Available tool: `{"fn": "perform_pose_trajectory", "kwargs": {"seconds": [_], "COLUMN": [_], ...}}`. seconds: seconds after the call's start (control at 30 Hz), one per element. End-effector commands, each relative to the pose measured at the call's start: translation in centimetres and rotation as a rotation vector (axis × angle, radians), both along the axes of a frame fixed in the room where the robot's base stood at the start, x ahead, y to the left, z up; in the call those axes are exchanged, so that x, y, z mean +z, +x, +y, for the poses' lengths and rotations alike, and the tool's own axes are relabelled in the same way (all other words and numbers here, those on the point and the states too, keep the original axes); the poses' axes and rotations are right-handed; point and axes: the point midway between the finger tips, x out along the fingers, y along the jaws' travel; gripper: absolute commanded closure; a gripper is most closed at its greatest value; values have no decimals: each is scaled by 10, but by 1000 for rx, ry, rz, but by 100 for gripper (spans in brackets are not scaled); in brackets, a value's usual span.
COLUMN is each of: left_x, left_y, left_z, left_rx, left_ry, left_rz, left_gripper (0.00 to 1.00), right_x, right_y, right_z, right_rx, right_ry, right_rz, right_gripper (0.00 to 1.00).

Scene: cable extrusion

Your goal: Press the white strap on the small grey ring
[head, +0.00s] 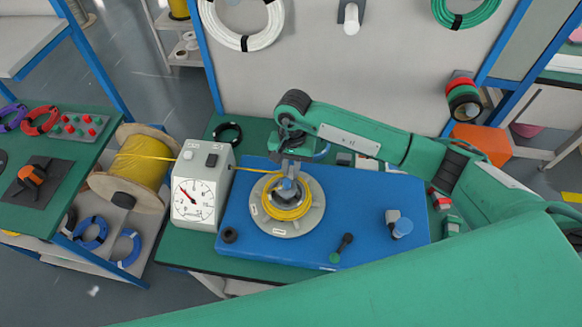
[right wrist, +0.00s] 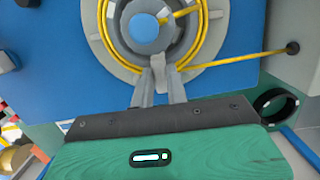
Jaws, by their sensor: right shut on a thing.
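My right gripper (head: 290,170) points down at the far side of the winding disc (head: 310,217), where a yellow coil (head: 278,212) lies around a blue hub (right wrist: 145,29). In the right wrist view its fingers (right wrist: 160,78) are close together on a small pale piece (right wrist: 157,63) near the coil; I cannot tell if that is a strap. A small dark ring (head: 227,133) lies on the green table at the back and shows in the right wrist view (right wrist: 275,104). A smaller dark ring (head: 229,235) lies on the blue board. No white strap is clear on either. My left gripper is not visible.
Yellow cable runs from a wooden spool (head: 140,168) past a gauge box (head: 200,190) to the coil. The board's right part is mostly clear.

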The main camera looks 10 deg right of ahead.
Motion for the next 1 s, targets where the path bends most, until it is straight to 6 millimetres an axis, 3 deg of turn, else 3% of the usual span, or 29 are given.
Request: {"fn": "perform_pose_trajectory", "kwargs": {"seconds": [0.3, 0.33, 0.43, 0.47, 0.73, 1.0], "left_x": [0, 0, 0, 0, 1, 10], "left_y": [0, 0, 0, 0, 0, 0], "left_z": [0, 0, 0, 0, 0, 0], "left_rx": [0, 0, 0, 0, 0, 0], "left_ry": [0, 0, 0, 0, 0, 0], "left_rz": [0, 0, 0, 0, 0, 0], "left_gripper": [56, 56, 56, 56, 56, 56], "right_x": [-3, -3, -2, -2, 2, 29], "right_y": [-1, -1, -1, -1, -1, 0], "right_z": [0, 0, 0, 0, 0, 0], "right_rx": [1, 1, 0, 0, 0, 1], "right_ry": [-3, -3, -2, -2, 0, 0], "right_rz": [4, 4, 3, 3, 1, -1], "right_gripper": [98, 81, 61, 59, 59, 59]}}
